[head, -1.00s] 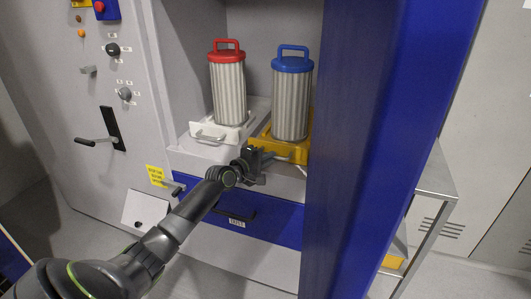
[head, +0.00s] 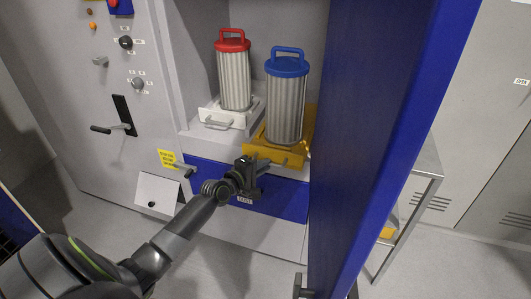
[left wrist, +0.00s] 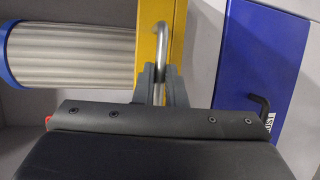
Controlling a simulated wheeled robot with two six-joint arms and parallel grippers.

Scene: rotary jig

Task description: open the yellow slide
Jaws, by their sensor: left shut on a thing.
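The yellow slide (head: 262,153) sticks out of the cabinet opening and carries a pleated filter with a blue cap (head: 285,105). My left gripper (head: 250,165) is at the slide's front, shut on its metal bar handle (left wrist: 161,45). In the left wrist view the fingers (left wrist: 160,85) close around the bar, with the yellow front plate (left wrist: 175,25) just beyond. My right gripper is not in view.
A white slide (head: 222,118) with a red-capped filter (head: 234,80) stands to the left, further back. A blue drawer (head: 285,197) lies below. The open blue door (head: 365,130) stands close on the right. A lever (head: 110,129) juts from the left panel.

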